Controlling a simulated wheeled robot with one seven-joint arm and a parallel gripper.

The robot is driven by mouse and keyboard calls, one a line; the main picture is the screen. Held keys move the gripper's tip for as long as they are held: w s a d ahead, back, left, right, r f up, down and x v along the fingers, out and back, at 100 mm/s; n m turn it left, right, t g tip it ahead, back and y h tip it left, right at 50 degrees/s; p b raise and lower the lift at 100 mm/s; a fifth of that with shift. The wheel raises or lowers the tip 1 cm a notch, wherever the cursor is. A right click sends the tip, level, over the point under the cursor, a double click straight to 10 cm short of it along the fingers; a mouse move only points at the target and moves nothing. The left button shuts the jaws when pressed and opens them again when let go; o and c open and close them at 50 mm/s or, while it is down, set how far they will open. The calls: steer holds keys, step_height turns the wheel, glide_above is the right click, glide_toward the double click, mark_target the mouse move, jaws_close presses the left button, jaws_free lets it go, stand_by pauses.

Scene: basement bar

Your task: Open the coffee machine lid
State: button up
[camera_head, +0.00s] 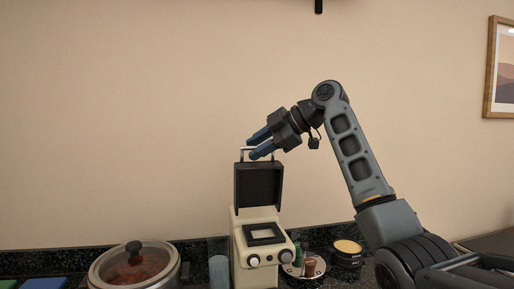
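The cream coffee machine (242,248) stands on the counter with two knobs on its front. Its dark lid (259,187) stands raised, about upright, above the body, and the top opening with its dark frame is exposed. A pale bar handle (241,154) sits at the lid's top edge. My gripper (251,147) is at the lid's top beside the handle, its blue fingers pointing down and left. The fingers are apart with nothing clearly between them. Whether a finger touches the handle cannot be told.
A lidded glass pot (105,270) with red food stands left of the machine, and a grey cup (219,272) is between them. A round tray of small items (305,268) and a dark tin (346,252) stand to the right.

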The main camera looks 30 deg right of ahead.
steer(key=b+v, duration=0.1)
steer(key=v, duration=0.6)
steer(key=shift+d+r+b, duration=0.15)
steer(key=shift+r+b, duration=0.05)
steer(key=shift+b, duration=0.2)
steer(key=shift+s, duration=0.1)
